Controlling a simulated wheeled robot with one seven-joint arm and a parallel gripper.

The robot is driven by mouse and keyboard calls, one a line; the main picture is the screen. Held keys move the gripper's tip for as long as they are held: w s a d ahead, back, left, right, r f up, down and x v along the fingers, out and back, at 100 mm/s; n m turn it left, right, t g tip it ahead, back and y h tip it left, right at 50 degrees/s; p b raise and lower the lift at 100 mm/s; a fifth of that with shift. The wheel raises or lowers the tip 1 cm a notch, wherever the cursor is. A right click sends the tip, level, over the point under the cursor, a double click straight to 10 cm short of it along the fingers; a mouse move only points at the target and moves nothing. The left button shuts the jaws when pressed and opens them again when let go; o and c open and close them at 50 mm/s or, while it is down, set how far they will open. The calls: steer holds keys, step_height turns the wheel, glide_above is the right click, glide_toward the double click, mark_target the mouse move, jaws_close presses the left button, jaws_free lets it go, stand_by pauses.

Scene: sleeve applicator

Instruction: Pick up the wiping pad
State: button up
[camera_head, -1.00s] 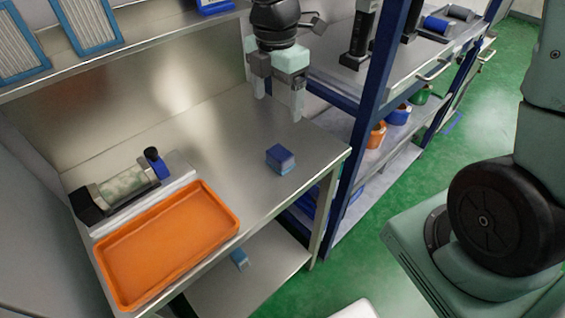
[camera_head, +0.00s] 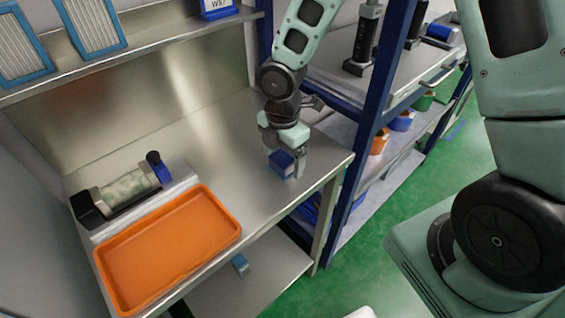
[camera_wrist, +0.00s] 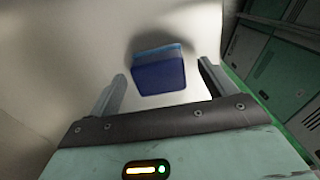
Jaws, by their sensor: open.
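The wiping pad, a small dark blue block with a lighter blue layer (camera_head: 281,164), sits on the steel bench top near its right front corner. In the wrist view the pad (camera_wrist: 159,76) shows between the two fingers, with a gap on each side. My gripper (camera_head: 286,160) is open, pointing down over the pad, and its fingers (camera_wrist: 162,70) stand to the left and right of it. Whether the tips reach down beside the pad or stop above it, I cannot tell. The left finger is partly hidden in the head view.
An orange tray (camera_head: 168,246) lies at the bench's front left. A blue rack post (camera_head: 372,125) rises close to the right of the bench. A shelf with framed filters (camera_head: 92,24) overhangs the back.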

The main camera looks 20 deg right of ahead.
mark_target(282, 157)
steer(key=shift+f, duration=0.55)
steer(key=c, duration=1.2)
steer(key=shift+o, duration=0.2)
steer(key=shift+r, duration=0.15)
step_height(282, 157, up, 10)
steer(key=shift+f+p, duration=0.1)
steer(key=shift+p, duration=0.3)
steer(key=shift+o, duration=1.4)
steer(key=shift+c, duration=0.4)
